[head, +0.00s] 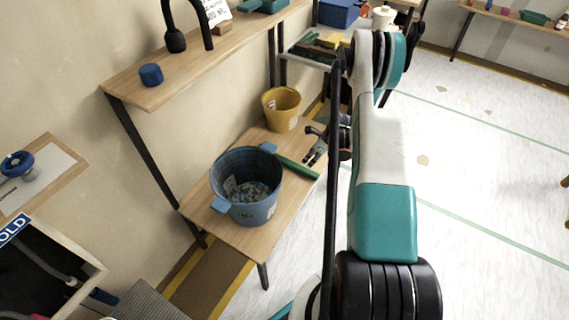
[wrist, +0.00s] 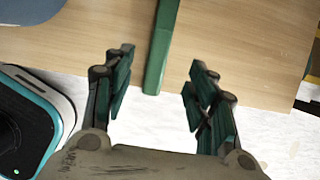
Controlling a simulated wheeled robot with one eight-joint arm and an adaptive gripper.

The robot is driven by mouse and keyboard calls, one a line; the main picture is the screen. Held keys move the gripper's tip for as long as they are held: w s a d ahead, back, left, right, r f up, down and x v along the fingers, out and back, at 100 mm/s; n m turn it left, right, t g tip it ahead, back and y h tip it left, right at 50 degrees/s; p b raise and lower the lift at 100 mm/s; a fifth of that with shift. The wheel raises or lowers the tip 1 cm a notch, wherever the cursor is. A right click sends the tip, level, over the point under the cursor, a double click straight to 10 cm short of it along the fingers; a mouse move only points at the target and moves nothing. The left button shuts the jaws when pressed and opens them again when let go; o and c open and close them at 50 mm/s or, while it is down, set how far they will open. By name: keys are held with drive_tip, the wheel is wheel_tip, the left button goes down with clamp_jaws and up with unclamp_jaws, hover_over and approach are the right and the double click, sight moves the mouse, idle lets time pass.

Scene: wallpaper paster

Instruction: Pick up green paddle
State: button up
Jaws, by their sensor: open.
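The green paddle (head: 297,167) lies on the low wooden table, with one end by the blue bucket and the other reaching the table's right edge. In the wrist view the green paddle (wrist: 160,52) runs down from the top, and its end sticks out past the table edge. My gripper (head: 312,147) is near the paddle's outer end in the head view. In the wrist view my gripper (wrist: 158,82) is open, with one finger on each side of the paddle's line. The paddle's end lies between the fingertips, with gaps on both sides. I cannot tell the height gap.
The blue bucket (head: 236,206) with bits inside stands on the low table (head: 217,231). A yellow bucket (head: 281,111) stands behind it. The floor to the right is mostly clear.

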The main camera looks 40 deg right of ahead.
drive_tip(key=b, duration=0.2)
hover_over(302, 168)
drive_tip(key=s, duration=0.2)
drive_tip(key=f, duration=0.5)
drive_tip(key=shift+d+f, duration=0.2)
drive_tip(key=shift+d, duration=0.2)
drive_tip(key=shift+b+x, duration=1.15)
drive_tip(key=shift+x, duration=1.35)
drive_tip(key=shift+d+f, duration=0.1)
drive_tip(key=shift+f, duration=0.2)
drive_tip(key=c, duration=1.1)
